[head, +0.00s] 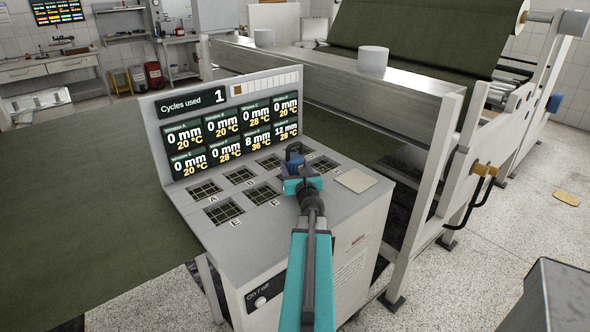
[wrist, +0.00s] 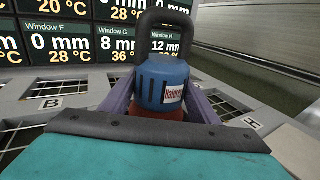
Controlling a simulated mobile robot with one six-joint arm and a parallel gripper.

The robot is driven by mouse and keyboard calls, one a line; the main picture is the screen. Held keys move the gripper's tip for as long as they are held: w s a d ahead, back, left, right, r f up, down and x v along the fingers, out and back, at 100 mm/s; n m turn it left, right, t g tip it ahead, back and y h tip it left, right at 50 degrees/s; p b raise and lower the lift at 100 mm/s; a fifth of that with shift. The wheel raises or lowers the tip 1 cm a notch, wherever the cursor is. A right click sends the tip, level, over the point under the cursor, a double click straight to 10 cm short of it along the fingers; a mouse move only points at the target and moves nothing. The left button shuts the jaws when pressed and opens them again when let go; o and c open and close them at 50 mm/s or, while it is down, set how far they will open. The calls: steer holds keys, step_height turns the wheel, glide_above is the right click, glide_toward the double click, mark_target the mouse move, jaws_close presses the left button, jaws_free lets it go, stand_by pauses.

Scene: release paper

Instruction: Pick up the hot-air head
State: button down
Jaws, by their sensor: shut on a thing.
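The hot-air head (head: 293,164) is a small blue body with a dark loop handle. In the wrist view the hot-air head (wrist: 158,72) stands upright between my jaws, with a white and red label on its right side and a reddish part below. My gripper (head: 298,178) reaches over the console top and is shut on the head. In the wrist view my gripper (wrist: 160,108) shows purple fingers on both sides of it. The underside of the head is hidden by my wrist, so I cannot tell whether it touches the console.
The console (head: 230,240) has several square grated windows marked with letters. Its upright display (head: 228,125) shows millimetres, temperatures and "Cycles used 1". A plain beige plate (head: 356,180) lies right of my gripper. A metal machine frame (head: 440,150) stands close on the right.

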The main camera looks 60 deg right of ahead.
mark_target(295, 156)
steer(key=shift+r, duration=0.25)
steer(key=shift+r, duration=1.65)
steer(key=s, duration=0.1)
steer(key=s+a, duration=0.1)
steer(key=s, duration=0.1)
steer(key=s+a, duration=0.1)
steer(key=shift+s+r, duration=0.15)
steer(key=shift+s, duration=0.2)
steer(key=shift+s+r, duration=0.15)
steer(key=shift+s, duration=0.1)
steer(key=shift+s+p, duration=0.1)
steer(key=shift+p, duration=0.8)
steer(key=shift+s+p, duration=0.1)
steer(key=shift+p, duration=0.25)
steer(key=shift+s+a+p, duration=0.1)
steer(key=shift+p, duration=0.2)
